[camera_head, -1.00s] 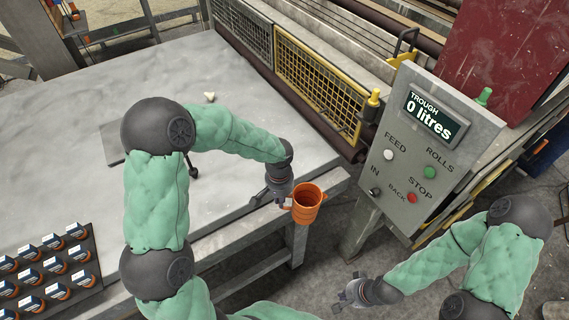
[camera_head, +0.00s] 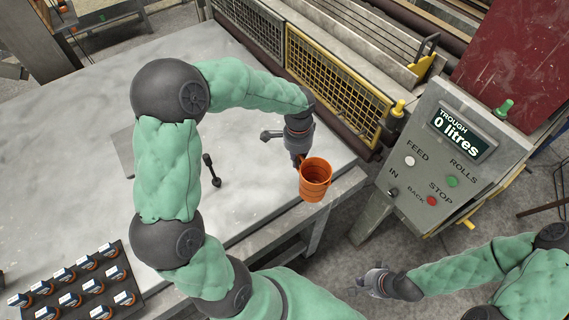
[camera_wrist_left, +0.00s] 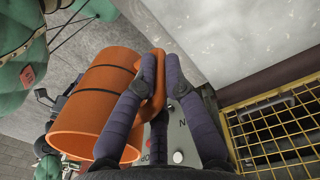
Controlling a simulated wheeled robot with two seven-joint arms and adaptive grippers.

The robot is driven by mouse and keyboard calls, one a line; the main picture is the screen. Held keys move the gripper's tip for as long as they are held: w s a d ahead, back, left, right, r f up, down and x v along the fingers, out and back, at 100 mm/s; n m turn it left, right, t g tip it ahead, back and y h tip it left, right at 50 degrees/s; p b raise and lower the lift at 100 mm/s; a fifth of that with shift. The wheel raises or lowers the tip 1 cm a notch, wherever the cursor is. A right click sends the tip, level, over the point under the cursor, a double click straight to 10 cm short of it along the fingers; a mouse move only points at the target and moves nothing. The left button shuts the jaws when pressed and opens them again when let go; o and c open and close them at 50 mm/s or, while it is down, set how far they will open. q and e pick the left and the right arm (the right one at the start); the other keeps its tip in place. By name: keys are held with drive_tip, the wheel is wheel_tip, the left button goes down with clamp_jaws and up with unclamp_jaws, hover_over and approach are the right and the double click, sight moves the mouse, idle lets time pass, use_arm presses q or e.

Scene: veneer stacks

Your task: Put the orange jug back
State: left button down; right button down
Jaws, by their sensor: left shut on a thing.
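The orange jug (camera_head: 315,180) is at the right edge of the grey table (camera_head: 262,217) in the head view. Dark bands run around it and its open top faces up toward the camera. My left gripper (camera_head: 299,160) is shut on the jug's handle. In the left wrist view the jug (camera_wrist_left: 97,105) shows beside the fingers, which close around its handle (camera_wrist_left: 158,88). Whether the jug touches the table cannot be told. My right gripper (camera_head: 366,283) hangs low over the floor, away from the table, with nothing seen in it; its fingers are too small to read.
A control panel (camera_head: 440,150) reading "TROUGH 0 litres" stands right of the table. A yellow mesh guard (camera_head: 335,85) runs along the table's far right side. A dark tool (camera_head: 211,170) lies on the table.

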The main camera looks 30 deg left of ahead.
use_arm(q)
drive_tip(key=shift+w+a+f+b, duration=0.15)
drive_tip(key=shift+w+a+f, duration=0.7)
drive_tip(key=shift+a+f, duration=1.05)
drive_tip(key=shift+w+a+f+b, duration=0.2)
drive_tip(key=shift+w+a+f, duration=0.7)
drive_tip(key=shift+a+f, duration=0.95)
drive_tip(key=shift+w+a+f+b, duration=0.15)
drive_tip(key=shift+w+a+f, duration=0.7)
drive_tip(key=shift+a+f, duration=1)
drive_tip(key=shift+d+f, duration=0.35)
drive_tip(key=shift+d, duration=0.05)
drive_tip(key=shift+f, duration=0.2)
drive_tip(key=c, duration=1.3)
unclamp_jaws()
